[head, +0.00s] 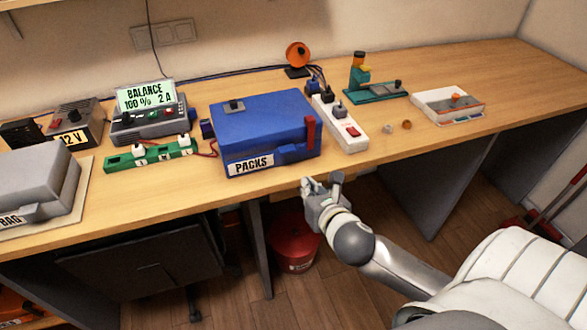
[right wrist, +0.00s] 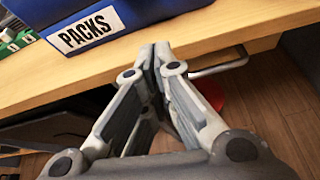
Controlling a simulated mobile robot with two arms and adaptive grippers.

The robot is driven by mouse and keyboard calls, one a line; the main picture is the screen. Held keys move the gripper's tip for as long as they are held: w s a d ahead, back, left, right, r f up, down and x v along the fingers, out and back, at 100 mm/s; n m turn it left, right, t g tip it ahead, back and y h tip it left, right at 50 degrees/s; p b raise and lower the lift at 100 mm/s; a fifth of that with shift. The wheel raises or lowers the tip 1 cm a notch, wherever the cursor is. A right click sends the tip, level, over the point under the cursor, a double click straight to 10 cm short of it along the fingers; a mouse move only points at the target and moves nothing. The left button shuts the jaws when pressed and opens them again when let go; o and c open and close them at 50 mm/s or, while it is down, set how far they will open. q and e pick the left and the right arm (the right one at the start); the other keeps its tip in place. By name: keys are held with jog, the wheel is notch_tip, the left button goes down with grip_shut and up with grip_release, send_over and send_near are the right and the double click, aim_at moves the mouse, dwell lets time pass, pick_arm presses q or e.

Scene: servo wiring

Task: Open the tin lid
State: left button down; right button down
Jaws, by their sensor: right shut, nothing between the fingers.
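A blue box with a PACKS label (head: 267,133) stands near the front edge of the bench, and it appears to be the tin. Its lid looks shut, with a small grey knob (head: 234,105) on top and a red strip (head: 311,133) at its right front corner. The box's lower front also shows in the right wrist view (right wrist: 135,12). My right gripper (head: 322,181) is in front of the bench edge, below and to the right of the label, apart from the box. Its fingers (right wrist: 154,52) are together and empty. My left gripper is not in view.
A green strip (head: 150,155) and a BALANCE charger (head: 150,125) stand left of the box. A white power strip (head: 342,125) stands close on its right. A grey box (head: 35,185) is at the far left. A drawer handle (right wrist: 220,65) sits under the bench edge.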

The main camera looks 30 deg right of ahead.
jog(key=shift+n+t, duration=0.4)
jog(key=shift+n, duration=0.4)
jog(key=w, duration=0.3)
jog(key=w+d, duration=0.1)
jog(key=w, duration=0.4)
jog(key=shift+w+d, duration=0.15)
jog(key=shift+w, duration=0.25)
jog(key=shift+r+p, duration=0.15)
jog(key=shift+p, duration=0.2)
